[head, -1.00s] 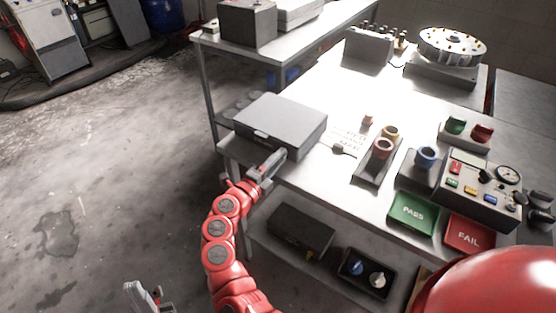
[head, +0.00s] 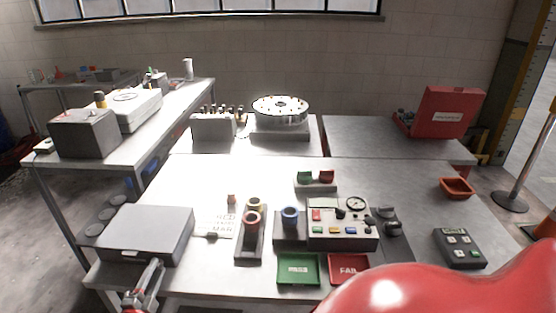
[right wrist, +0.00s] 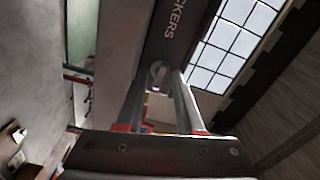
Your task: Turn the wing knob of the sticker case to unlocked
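The sticker case is a flat grey box (head: 148,230) at the left front of the table in the head view. In the right wrist view its dark front (right wrist: 178,30) carries lettering ending in "KERS". The light wing knob (right wrist: 157,76) is on that front and shows between my fingertips. My right gripper (head: 152,270) is at the case's front edge in the head view. In the right wrist view the right gripper (right wrist: 160,85) has its fingers apart, one on each side of the knob, with gaps visible. Whether the fingertips reach the knob is unclear. My left gripper is out of view.
Right of the case are a lettered sheet (head: 222,222), a holder with ringed cups (head: 250,240), a control box (head: 342,232), a green tray (head: 298,270) and a red tray (head: 348,268). A side table (head: 60,165) stands left. A large red shape fills the lower right.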

